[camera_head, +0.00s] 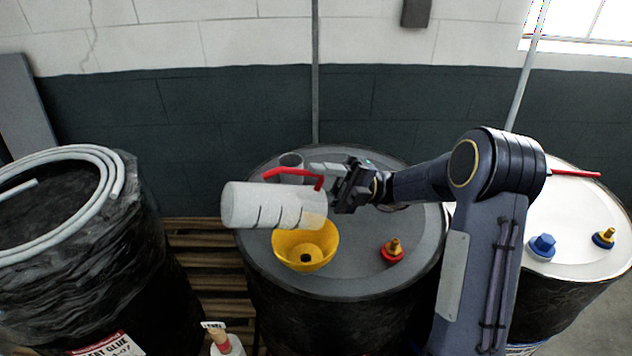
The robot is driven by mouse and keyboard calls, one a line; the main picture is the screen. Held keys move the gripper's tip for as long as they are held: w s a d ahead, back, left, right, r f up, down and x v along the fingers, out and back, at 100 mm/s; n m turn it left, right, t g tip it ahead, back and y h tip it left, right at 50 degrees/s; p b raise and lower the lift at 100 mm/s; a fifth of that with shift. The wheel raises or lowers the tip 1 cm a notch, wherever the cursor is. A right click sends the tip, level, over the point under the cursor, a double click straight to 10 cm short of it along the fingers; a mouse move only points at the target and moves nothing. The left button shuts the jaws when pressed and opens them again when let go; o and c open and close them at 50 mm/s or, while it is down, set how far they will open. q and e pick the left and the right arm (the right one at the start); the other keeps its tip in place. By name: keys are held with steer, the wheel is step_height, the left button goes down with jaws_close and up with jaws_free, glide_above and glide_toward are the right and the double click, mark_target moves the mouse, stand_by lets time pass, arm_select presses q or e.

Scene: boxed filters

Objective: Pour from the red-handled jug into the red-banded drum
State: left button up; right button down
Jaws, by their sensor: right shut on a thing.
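The white jug (262,206) with the red handle (290,172) is tipped onto its side, nearly level, above the middle drum. My right gripper (335,180) is shut on the red handle at the jug's right. A yellow funnel (322,240) stands on the dark grey top of the middle drum (350,278), just below the jug's right part. A red and yellow bung fitting (393,250) is on the same top. I cannot make out a red band on this drum, and no stream of liquid shows. My left gripper is not in view.
A black-wrapped drum (90,250) with a coiled pale hose (110,165) stands at the left. A white-topped drum (580,215) with blue fittings is at the right, partly behind my arm. A grey cup-like piece (291,160) shows behind the jug. A small bottle (225,343) stands in front.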

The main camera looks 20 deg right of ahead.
mark_target(303, 189)
steer(key=shift+d+f+y, duration=0.2)
steer(key=shift+d+y, duration=0.3)
steer(key=shift+y, duration=0.1)
stand_by(0.8)
stand_by(3.5)
steer(key=shift+a+r+h+p, duration=0.35)
steer(key=shift+a+h+p, duration=0.15)
steer(key=shift+h+p, duration=0.15)
steer(key=shift+a+f, duration=0.1)
steer(key=shift+a, duration=0.1)
steer(key=shift+a+h, duration=0.4)
steer(key=shift+h, duration=0.05)
steer(key=shift+s+a+h, duration=0.2)
steer(key=shift+a+h, duration=0.7)
steer(key=shift+h, duration=0.1)
steer(key=shift+a, duration=0.15)
